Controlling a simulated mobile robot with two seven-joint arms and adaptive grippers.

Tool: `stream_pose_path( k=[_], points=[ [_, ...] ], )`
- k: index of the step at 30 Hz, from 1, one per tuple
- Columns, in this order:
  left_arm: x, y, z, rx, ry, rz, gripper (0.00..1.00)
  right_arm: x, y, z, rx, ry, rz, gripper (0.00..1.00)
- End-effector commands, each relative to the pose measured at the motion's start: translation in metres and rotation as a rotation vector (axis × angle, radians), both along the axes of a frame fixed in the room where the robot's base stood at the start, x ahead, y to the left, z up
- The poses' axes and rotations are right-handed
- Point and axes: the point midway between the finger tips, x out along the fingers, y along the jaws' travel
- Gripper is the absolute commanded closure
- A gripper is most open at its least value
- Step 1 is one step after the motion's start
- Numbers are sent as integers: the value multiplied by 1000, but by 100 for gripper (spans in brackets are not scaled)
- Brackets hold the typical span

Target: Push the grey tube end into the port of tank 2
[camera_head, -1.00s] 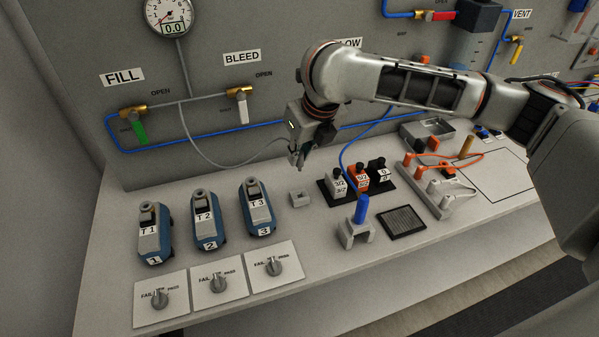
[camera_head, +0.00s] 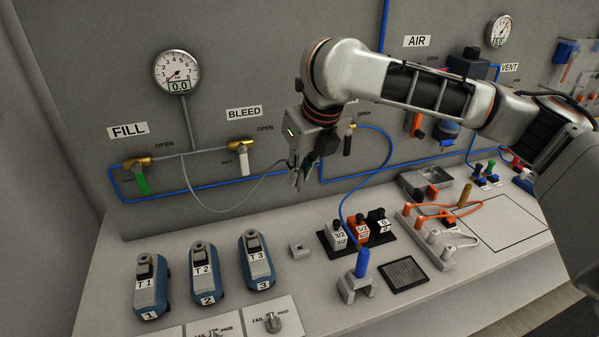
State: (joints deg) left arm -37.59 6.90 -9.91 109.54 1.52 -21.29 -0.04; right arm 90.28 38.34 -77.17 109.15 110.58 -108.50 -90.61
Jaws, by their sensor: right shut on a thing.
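The grey tube (camera_head: 222,209) hangs from the panel piping in a loop up to my right gripper (camera_head: 297,181). That gripper is shut on the tube end, above the bench and to the right of and above tank 3. The tube end itself is mostly hidden by the fingers. My left gripper is not in view.
Tank 1 (camera_head: 150,284) and tank 3 (camera_head: 257,263) flank tank 2. A small grey block (camera_head: 300,250) is right of tank 3. A stand with a blue peg (camera_head: 361,263) and labelled valves (camera_head: 358,229) are further right. Blue tubing (camera_head: 386,162) runs along the panel.

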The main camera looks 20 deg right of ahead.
Motion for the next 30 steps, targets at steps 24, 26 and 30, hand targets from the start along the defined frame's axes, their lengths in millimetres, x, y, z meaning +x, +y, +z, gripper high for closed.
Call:
stream_pose_path(
  k=[24,26,30],
  points=[
    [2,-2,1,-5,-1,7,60,2,57,-13,1,0,0,100],
    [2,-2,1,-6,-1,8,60,2,62,-14,1,0,1,100],
    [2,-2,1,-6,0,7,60,2,73,-16,-1,1,1,100]
  ],
)
